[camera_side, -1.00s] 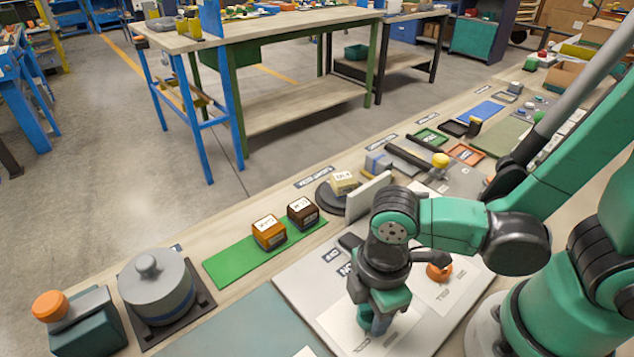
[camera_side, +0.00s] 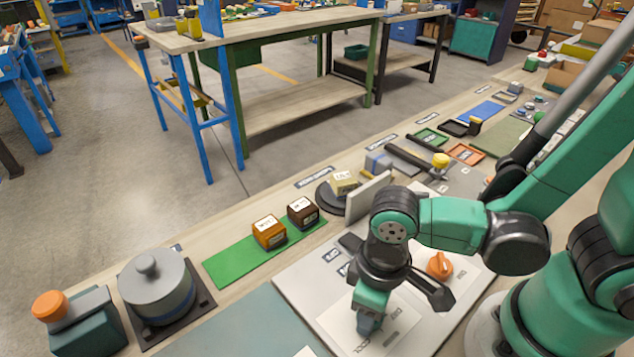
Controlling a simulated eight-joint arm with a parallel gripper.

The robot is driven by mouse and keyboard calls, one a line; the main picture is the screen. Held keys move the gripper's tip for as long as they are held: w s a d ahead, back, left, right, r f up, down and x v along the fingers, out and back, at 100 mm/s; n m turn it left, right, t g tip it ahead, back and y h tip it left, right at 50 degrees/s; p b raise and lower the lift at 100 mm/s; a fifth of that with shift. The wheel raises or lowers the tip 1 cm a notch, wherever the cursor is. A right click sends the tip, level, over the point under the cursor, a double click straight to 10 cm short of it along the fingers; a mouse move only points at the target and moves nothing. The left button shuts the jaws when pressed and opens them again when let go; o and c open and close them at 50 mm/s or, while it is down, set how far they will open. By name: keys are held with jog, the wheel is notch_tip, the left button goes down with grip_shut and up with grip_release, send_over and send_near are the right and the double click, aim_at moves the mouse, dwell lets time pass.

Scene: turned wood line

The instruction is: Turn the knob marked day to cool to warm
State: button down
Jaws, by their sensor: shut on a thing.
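A pale control panel (camera_side: 310,281) lies on the bench with white label cards on it. My gripper (camera_side: 369,326) points down at the nearer card (camera_side: 345,330) and is shut on a knob there. The knob is mostly hidden by the gripper, so I cannot see its pointer. Small printing shows on the card around the gripper, too small to read surely. An orange knob (camera_side: 440,264) stands on a second card to the right and is apart from the gripper.
A grey lidded pot (camera_side: 157,287) and a teal block with an orange knob (camera_side: 75,320) stand at lower left. An upright pale board (camera_side: 369,196) is close behind my wrist.

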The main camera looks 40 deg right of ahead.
jog(key=shift+m, duration=0.8)
jog(key=shift+c, duration=1.7)
grip_release()
jog(key=shift+r, duration=0.15)
jog(key=shift+r, duration=2.7)
